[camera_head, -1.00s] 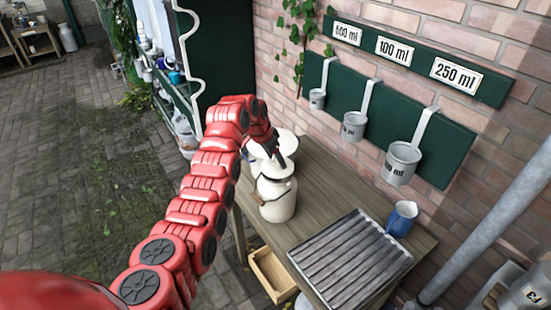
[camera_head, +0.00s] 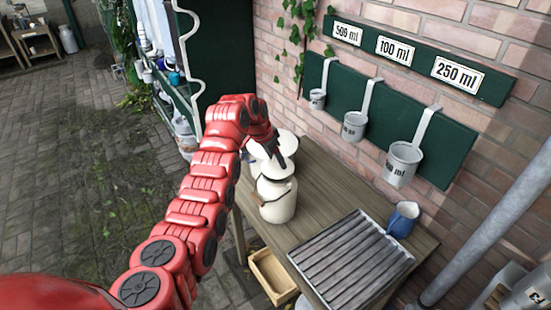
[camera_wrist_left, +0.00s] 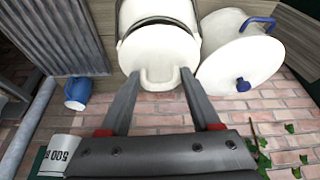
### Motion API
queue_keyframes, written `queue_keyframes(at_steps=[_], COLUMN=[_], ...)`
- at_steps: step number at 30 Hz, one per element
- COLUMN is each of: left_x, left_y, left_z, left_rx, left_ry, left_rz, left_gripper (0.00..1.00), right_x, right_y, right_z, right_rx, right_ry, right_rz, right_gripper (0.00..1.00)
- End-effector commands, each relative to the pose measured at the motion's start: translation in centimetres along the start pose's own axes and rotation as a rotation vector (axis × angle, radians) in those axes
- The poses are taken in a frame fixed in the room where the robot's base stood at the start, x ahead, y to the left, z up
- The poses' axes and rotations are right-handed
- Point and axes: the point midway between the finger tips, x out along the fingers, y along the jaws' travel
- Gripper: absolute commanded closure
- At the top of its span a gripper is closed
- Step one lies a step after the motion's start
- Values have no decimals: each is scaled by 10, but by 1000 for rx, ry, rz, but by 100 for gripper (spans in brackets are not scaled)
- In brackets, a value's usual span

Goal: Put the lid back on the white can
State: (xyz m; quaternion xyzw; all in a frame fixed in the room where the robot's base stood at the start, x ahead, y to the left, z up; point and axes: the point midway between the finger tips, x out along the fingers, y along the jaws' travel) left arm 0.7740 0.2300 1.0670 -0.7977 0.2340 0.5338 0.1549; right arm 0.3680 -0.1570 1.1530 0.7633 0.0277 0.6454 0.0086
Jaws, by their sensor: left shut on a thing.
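The white can (camera_head: 278,208) stands on the wooden bench with a dark wire handle on its side. Its white lid (camera_head: 287,171) is over its mouth; I cannot tell whether it touches the rim. My left gripper (camera_head: 278,160) is above the lid. In the left wrist view the fingers (camera_wrist_left: 161,76) are on either side of the lid's white loop handle (camera_wrist_left: 150,84), shut on it. The lid (camera_wrist_left: 158,53) lines up with the can body (camera_wrist_left: 160,8) there. My right gripper is not in view.
A ribbed metal tray (camera_head: 350,262) and a blue jug (camera_head: 402,220) are on the bench (camera_head: 318,185). Measuring cups (camera_head: 403,163) hang on the brick wall. An open drawer (camera_head: 272,275) is below.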

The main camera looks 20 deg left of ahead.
Motion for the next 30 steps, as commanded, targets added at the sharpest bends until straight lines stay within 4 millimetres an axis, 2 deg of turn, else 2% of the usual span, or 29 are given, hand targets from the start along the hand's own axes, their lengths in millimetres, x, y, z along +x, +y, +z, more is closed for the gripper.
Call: queue_keyframes(at_steps=[30], left_x=[2], left_y=[0], left_z=[1], left_rx=[0], left_ry=[0], left_rz=[0], left_gripper=[100], right_x=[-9], right_y=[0], right_z=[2], right_rx=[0], right_ry=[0], right_rz=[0], right_gripper=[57])
